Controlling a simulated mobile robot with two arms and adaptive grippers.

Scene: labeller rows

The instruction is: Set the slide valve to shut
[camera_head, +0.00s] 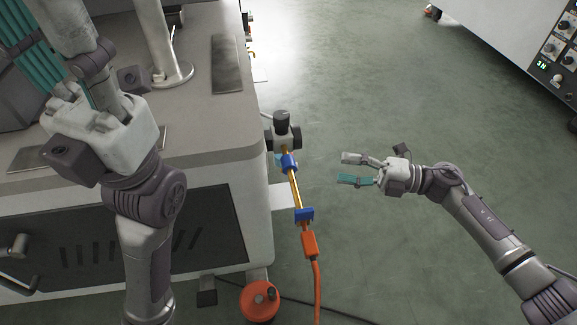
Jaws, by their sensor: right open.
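The slide valve appears to be the fitting at the table's right edge: a grey body with black ends and a black knob (282,118), a yellow rod (295,188) and two blue pieces (304,215), one near the body and one lower down. An orange connector and hose (310,245) hang from its lower end. My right gripper (353,169) is open and empty to the right of the rod, apart from it, its fingers pointing left towards it. My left gripper (80,70) is at upper left over the table; its fingertips do not show clearly.
The grey worktop (200,125) carries a pale post (155,45) and a dark plate (227,64). An orange round object (259,301) stands low beside the cabinet. A machine with a dial panel (557,50) is at upper right. The floor between is clear.

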